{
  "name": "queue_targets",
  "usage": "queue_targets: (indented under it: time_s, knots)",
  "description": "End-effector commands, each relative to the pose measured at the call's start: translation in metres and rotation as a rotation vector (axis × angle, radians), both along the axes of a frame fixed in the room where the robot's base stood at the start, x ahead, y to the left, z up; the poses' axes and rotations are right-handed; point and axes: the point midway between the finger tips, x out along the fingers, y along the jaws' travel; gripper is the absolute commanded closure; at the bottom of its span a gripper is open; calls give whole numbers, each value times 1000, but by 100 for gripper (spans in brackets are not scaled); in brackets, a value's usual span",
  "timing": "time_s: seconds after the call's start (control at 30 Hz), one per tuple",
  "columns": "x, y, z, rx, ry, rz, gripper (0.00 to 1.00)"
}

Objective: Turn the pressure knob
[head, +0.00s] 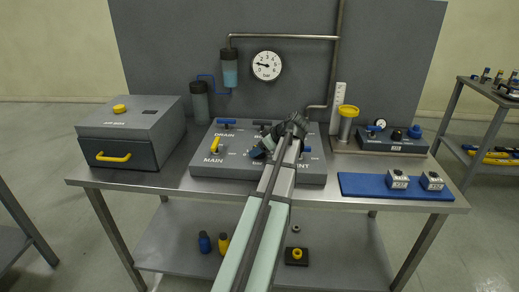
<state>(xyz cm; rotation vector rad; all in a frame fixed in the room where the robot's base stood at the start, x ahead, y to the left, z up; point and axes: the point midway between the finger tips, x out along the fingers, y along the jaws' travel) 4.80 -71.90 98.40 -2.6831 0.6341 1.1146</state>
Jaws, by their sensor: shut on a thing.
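My gripper (262,150) is over the middle of the grey turret plate (207,170). It seems shut on a dark blue knob (257,154), though the fingers and arm hide much of it. The plate bears a yellow lever (215,145) at the left and blue levers at the back left (226,121) and right (307,150). Labels DRAIN and MAIN are readable; another is partly hidden. No label clearly marks the pressure knob. A round white gauge (267,66) in bar hangs on the back panel.
A grey box (130,130) with a yellow handle stands at the left. At the right are a yellow-topped cylinder (347,124), a control box (392,147) with a blue knob (415,131), and a blue mat (365,187) with two small blocks. My arm crosses the table's front edge.

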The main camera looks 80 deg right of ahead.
Motion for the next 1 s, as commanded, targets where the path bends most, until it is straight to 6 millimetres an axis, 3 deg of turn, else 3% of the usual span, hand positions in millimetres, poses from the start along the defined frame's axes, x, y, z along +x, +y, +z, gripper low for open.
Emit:
queue_targets:
  time_s: [1.0]
  knots:
    - [4, 2, 1, -5, 1, -921, 75]
